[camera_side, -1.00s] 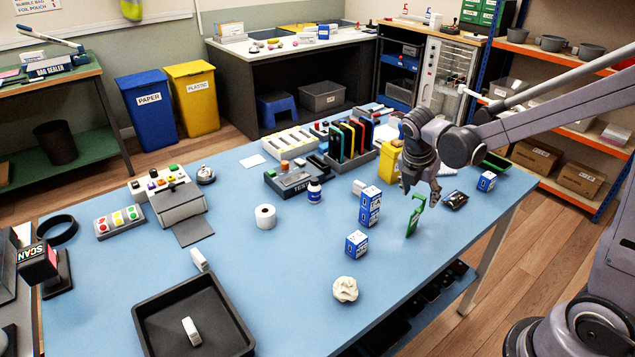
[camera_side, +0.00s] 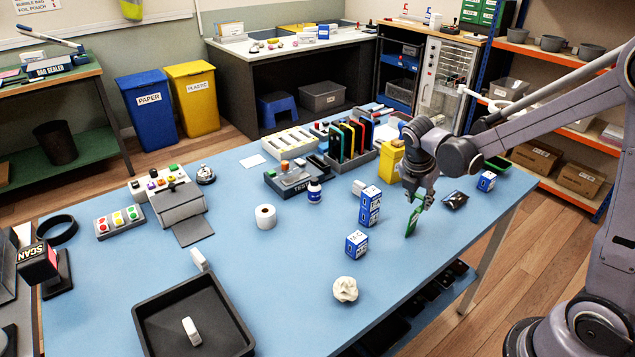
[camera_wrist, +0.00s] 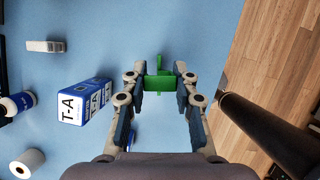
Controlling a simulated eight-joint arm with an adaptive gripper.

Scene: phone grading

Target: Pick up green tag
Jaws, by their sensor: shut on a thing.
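The green tag (camera_side: 412,220) stands upright on the blue table near its right front edge. It also shows in the wrist view (camera_wrist: 160,83) between my fingertips. My gripper (camera_side: 421,199) points down over the tag. In the wrist view my gripper (camera_wrist: 160,87) has a finger on each side of the tag, shut on it. The fingers hide part of the tag's upper end in the side view.
Blue-and-white boxes (camera_side: 370,206) stand just left of the tag, with another box (camera_side: 356,244) nearer. A crumpled white ball (camera_side: 345,289) lies toward the front edge. A yellow container (camera_side: 389,160) stands behind.

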